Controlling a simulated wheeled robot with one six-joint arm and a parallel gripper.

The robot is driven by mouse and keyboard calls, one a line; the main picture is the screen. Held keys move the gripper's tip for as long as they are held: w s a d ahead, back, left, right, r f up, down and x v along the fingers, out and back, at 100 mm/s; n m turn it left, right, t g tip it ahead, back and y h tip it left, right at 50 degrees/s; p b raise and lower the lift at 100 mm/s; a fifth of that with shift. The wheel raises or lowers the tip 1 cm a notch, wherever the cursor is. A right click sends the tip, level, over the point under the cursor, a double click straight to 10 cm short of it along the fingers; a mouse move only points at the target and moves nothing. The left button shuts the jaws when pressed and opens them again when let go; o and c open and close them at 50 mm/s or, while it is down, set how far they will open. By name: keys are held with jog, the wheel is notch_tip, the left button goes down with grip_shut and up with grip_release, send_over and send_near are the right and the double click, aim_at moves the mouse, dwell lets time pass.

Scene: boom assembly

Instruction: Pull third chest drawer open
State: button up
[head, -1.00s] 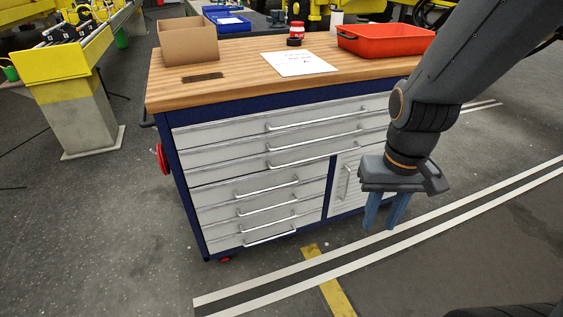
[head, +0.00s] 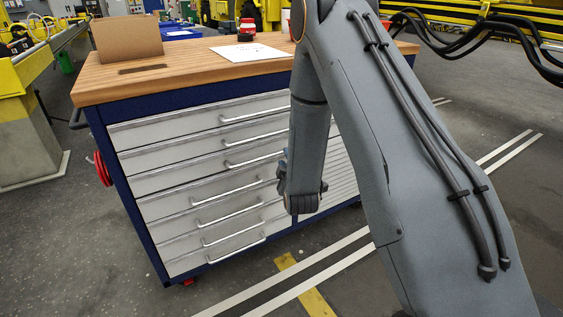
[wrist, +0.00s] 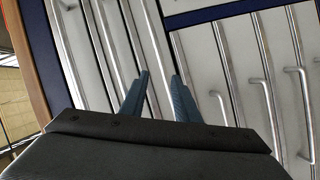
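The blue chest has three wide grey drawers above several narrower ones, and all look shut. The third wide drawer (head: 170,178) carries a long silver bar handle (head: 250,160). My gripper (head: 282,168) is at the right end of this handle, close to the drawer front, with its fingers mostly hidden by my wrist. In the wrist view my gripper (wrist: 161,76) has its two blue fingers apart and pointing at the drawer fronts. A handle bar runs close to the gap between them; I cannot tell whether they touch it.
The wooden worktop (head: 195,62) holds a cardboard box (head: 127,38), a white sheet (head: 248,52) and a red-lidded jar (head: 247,29). Narrow drawers with bar handles (wrist: 263,85) lie below the wide ones. The floor in front is clear, with white and yellow lines.

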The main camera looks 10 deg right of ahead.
aim_at(282, 152)
jog(key=w+n+t+b, duration=0.1)
jog(key=w, duration=0.1)
jog(key=w+f+n+t+b, duration=0.1)
jog(key=w, duration=0.2)
jog(key=w+f+n+t, duration=0.1)
jog(key=w+t, duration=0.1)
jog(key=shift+w+d+h+b, duration=0.3)
jog(key=shift+w+d+b, duration=0.05)
jog(key=shift+b, duration=0.05)
grip_shut()
